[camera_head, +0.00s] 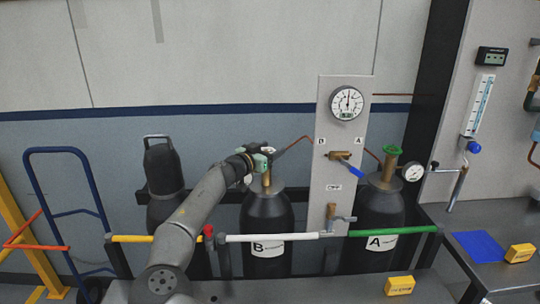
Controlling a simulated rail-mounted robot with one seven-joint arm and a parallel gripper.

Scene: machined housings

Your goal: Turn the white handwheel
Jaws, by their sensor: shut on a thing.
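My gripper (264,160) is at the top of the brass valve (267,180) on the dark cylinder marked B (266,215). It is shut on the white handwheel of that valve. The handwheel is small and mostly hidden behind the gripper, so its turn angle cannot be read. My arm reaches up to it from the lower left.
Right of cylinder B stands a pale panel (328,180) with a round gauge (346,102) and a blue-handled lever (347,164). Cylinder A (376,216) has a green handwheel (392,150). A coloured rail (275,237) crosses in front. A blue hand truck (62,151) stands left.

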